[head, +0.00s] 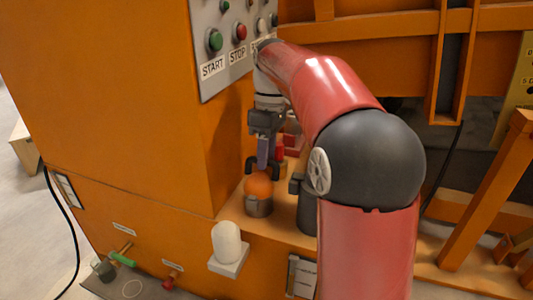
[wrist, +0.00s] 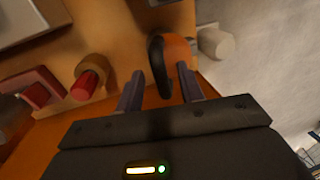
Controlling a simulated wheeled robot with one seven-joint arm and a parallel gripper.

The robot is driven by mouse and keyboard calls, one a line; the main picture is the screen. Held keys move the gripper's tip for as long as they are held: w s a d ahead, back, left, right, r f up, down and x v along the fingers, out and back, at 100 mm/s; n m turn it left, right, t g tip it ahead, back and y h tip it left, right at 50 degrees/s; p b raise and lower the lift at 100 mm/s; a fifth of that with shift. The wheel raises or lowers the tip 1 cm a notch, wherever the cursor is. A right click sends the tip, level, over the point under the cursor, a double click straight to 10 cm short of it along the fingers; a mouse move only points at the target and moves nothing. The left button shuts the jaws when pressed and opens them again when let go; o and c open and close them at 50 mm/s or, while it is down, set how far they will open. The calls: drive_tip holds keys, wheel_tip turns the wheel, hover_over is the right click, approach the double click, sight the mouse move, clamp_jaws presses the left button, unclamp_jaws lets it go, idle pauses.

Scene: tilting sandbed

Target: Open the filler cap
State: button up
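The filler cap (head: 258,187) is an orange dome with a dark curved handle, sitting on a short metal neck (head: 258,207) on the orange ledge. In the wrist view the handle (wrist: 157,62) shows as a black bend with the orange cap (wrist: 178,50) beside it. My gripper (head: 262,165) points down just above the cap. Its two purple-grey fingers (wrist: 161,88) are apart, with the handle between them in the picture and gaps showing on both sides. I cannot tell how far the fingertips reach down along the handle.
A panel with START (head: 215,40) and STOP (head: 240,31) buttons is on the orange wall behind. A white rounded post (head: 227,241) stands in front of the cap. A dark cylinder (head: 307,208) stands right of it. A red knob (wrist: 86,84) is left in the wrist view.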

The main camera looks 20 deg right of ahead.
clamp_jaws()
drive_tip(key=shift+s+a+r, duration=0.1)
idle(0.3)
